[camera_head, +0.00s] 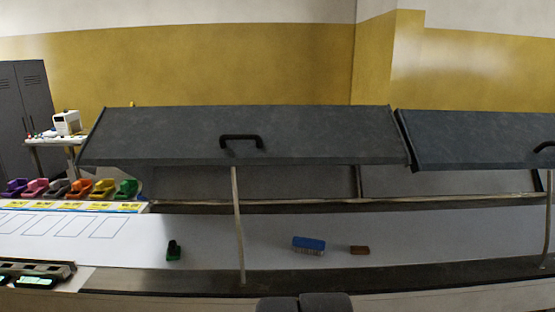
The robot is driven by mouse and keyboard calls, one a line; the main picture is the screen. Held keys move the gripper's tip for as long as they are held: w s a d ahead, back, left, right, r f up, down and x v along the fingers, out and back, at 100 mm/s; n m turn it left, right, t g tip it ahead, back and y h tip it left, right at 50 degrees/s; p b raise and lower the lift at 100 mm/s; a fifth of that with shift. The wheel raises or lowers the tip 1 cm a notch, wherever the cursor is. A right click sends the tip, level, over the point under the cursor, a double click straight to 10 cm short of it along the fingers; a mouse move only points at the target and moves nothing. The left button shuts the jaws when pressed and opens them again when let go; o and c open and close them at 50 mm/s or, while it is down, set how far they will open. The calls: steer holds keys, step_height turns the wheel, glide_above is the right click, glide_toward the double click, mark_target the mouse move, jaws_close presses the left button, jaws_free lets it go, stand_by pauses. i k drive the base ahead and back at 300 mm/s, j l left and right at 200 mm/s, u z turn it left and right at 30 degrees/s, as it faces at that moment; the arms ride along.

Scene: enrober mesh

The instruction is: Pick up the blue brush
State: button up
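The blue brush (309,243) lies on the white belt surface under the raised dark cover, right of the picture's middle. Its blue back faces up and its pale bristles point down. Nothing touches it. Two dark grey rounded blocks at the bottom edge, below the brush, seem to be part of my arm. My gripper's fingers are not visible.
A brown block (359,250) lies right of the brush; a small green object (173,250) lies further left. Raised covers (180,135) hang above on thin posts (238,220). A dark front rail (180,282) borders the belt. Several coloured scoops stand left.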

mark_target(299, 244)
steer(key=k+u, duration=0.2)
steer(key=k+l, duration=0.45)
steer(key=k, duration=0.15)
